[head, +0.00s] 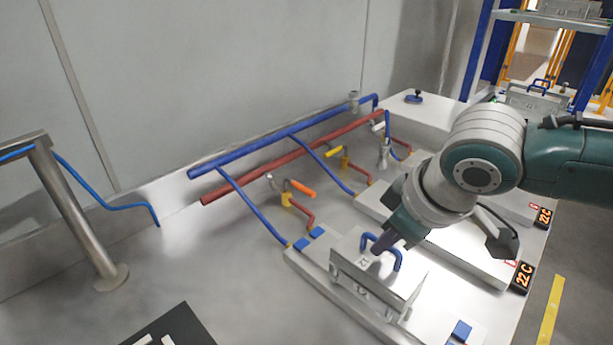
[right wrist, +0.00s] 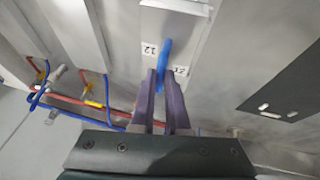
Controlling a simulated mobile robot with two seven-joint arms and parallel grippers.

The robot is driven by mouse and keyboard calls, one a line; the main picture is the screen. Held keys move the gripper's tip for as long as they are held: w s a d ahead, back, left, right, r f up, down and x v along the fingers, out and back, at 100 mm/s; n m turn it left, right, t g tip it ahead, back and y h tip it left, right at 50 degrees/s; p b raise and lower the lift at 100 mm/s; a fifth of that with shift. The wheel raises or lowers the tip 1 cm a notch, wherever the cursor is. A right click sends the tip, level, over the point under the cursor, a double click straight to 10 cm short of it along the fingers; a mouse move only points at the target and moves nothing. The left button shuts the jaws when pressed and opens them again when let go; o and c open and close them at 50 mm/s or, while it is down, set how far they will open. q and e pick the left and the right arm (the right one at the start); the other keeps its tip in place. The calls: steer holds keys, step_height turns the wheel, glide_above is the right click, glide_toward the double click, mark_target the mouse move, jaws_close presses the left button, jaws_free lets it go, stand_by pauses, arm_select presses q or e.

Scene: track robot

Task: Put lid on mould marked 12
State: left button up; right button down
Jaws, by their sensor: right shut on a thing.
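A grey metal lid (head: 352,267) with a blue handle (head: 396,256) is over the nearest heated plate at the lower right in the head view. Its top bears a small white label with dark marks, which reads 12 in the right wrist view (right wrist: 149,49). My right gripper (head: 382,246) is shut on the blue handle, which shows between its fingers in the right wrist view (right wrist: 165,60). I cannot tell whether the lid rests on a mould or hangs just above; its underside is hidden. My left gripper is not in view.
Blue and red pipes (head: 272,142) with valves run along the wall behind the plates. Temperature displays (head: 523,277) read 22 C. A dark slotted plate (head: 172,328) lies at the lower left; a steel post (head: 75,215) stands left. A shelf (head: 540,100) holds another blue-handled part.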

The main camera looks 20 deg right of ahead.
steer(key=shift+f, duration=0.2)
steer(key=c, duration=0.8)
jaws_free()
steer(key=shift+c, duration=0.2)
